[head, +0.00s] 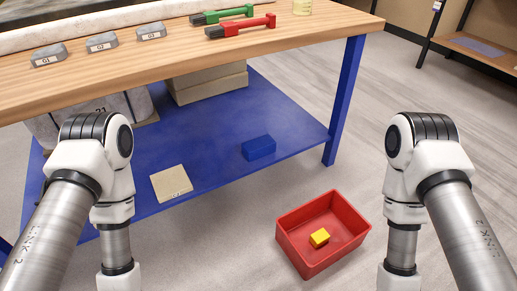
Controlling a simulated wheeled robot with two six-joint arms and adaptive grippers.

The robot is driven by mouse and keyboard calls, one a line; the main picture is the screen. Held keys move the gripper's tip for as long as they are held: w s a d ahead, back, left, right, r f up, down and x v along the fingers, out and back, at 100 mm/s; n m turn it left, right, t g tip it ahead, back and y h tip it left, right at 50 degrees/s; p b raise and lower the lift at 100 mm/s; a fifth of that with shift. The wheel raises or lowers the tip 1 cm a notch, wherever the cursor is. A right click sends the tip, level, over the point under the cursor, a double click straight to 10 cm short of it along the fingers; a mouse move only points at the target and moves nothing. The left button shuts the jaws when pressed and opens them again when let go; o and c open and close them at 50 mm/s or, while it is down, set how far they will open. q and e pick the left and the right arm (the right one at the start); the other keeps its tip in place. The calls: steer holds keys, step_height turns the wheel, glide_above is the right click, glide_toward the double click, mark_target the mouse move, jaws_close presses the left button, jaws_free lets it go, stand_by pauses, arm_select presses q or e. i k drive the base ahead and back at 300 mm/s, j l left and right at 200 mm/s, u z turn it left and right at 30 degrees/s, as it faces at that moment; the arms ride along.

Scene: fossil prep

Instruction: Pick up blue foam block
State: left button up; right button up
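The blue foam block (259,147) lies on the blue lower shelf (225,130) of the workbench, towards the shelf's right side. Its colour is close to the shelf's. Nothing touches it from above. My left arm comes down at the left of the head view and my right arm at the right. Both grippers are below the picture's lower edge, so their fingers do not show. Neither visible arm part touches the block.
A tan slab (171,183) and beige boxes (208,84) share the shelf. The wooden tabletop (190,50) overhangs it; a blue leg (345,100) stands at right.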

mark_target(257, 148)
steer(key=i+j+z, duration=0.2)
steer(key=j, duration=0.15)
steer(key=i+j+z, duration=0.1)
steer(key=j+z, duration=0.15)
steer(key=i, duration=0.65)
steer(key=l+z, duration=0.05)
